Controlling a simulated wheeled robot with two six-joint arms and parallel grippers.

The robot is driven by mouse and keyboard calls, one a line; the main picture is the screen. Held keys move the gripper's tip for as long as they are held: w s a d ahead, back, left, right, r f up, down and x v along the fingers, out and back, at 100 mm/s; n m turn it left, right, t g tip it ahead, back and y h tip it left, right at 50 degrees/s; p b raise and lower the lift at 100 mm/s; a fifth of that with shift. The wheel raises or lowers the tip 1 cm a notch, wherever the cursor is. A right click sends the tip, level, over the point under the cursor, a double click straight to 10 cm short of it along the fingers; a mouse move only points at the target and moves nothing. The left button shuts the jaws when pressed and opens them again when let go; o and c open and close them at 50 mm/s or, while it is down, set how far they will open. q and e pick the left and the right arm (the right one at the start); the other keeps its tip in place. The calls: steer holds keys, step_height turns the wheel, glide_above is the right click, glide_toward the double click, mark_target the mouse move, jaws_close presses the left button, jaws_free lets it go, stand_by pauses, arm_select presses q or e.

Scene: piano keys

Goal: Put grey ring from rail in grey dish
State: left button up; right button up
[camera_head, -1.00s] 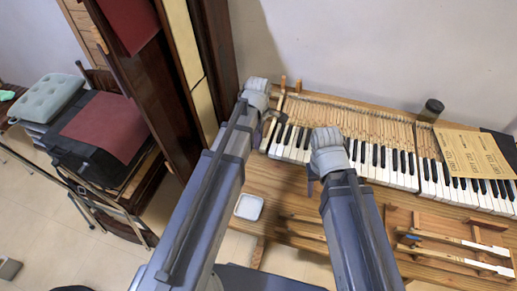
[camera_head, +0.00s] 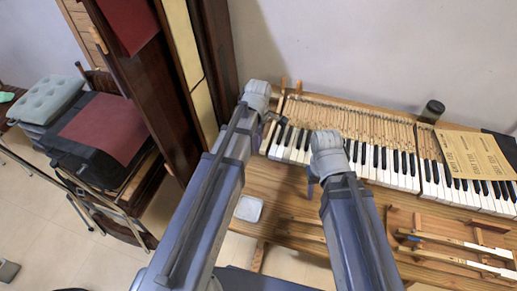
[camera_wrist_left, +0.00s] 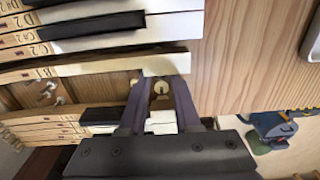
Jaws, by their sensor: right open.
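My left gripper (camera_head: 270,117) is at the left end of the keyboard. In the left wrist view its two fingers (camera_wrist_left: 160,90) are apart. A small pale ring-like piece with a dark slot (camera_wrist_left: 160,88) shows between them, over tan wood; I cannot tell whether the fingers touch it. Other small grey pieces (camera_wrist_left: 48,93) sit around pins on the wood to the left. The pale grey square dish (camera_head: 248,208) lies on the bench left of my right gripper (camera_head: 312,182).
The piano keys (camera_head: 375,165) run along the bench. A dark jar (camera_head: 431,111) and a tan printed sheet (camera_head: 472,153) are at the right. Loose key sticks lie on a wooden rack (camera_head: 440,252) at the front right. A tall dark wooden case stands close left of my left arm.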

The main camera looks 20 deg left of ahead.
arm_select(q)
steer(key=shift+f+b, duration=0.3)
steer(key=shift+f, duration=0.05)
stand_by(0.4)
steer(key=c, duration=0.3)
